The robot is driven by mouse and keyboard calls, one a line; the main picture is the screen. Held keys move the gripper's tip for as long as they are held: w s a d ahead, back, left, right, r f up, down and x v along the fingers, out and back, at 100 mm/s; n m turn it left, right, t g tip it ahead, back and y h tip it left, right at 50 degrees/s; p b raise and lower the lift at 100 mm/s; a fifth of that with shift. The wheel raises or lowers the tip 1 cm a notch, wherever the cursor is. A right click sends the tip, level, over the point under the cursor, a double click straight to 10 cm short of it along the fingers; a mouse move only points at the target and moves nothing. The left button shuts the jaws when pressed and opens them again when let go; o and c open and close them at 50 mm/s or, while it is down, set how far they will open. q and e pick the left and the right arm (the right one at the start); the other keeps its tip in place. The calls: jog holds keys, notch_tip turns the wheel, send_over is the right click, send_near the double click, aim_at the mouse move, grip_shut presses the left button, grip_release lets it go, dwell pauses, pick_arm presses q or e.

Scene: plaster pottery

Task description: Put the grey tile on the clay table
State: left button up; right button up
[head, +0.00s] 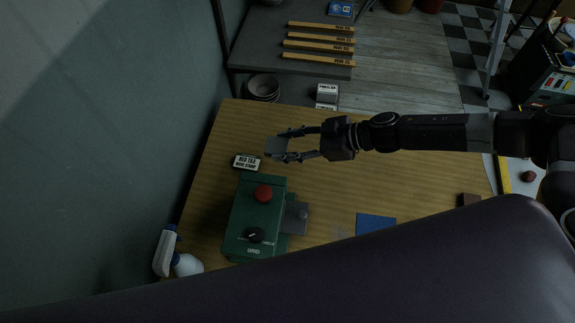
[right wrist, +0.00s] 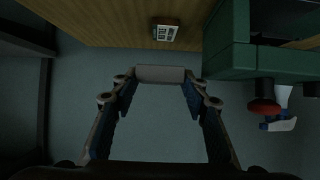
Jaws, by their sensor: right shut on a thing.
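My right gripper (head: 284,147) reaches in from the right over the wooden table (head: 350,180). It is shut on a small grey tile (head: 275,146), held between its fingertips. In the right wrist view the tile (right wrist: 161,74) spans the gap between the two fingertips (right wrist: 160,82). The tile is just above a black-and-white labelled block (head: 246,162) and a green machine (head: 260,215) in the head picture. How high it is above the table I cannot tell. My left gripper is not in view.
The machine has a red button (head: 264,193), a black knob (head: 255,235) and a grey plate (head: 295,217) at its side. A blue square (head: 376,223) lies on the table. A spray bottle (head: 165,252) stands at the left edge by the wall. The table's middle right is clear.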

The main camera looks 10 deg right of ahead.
notch_tip(320, 180, down, 10)
jog(key=shift+f+b, duration=0.2)
jog(key=shift+b, duration=0.55)
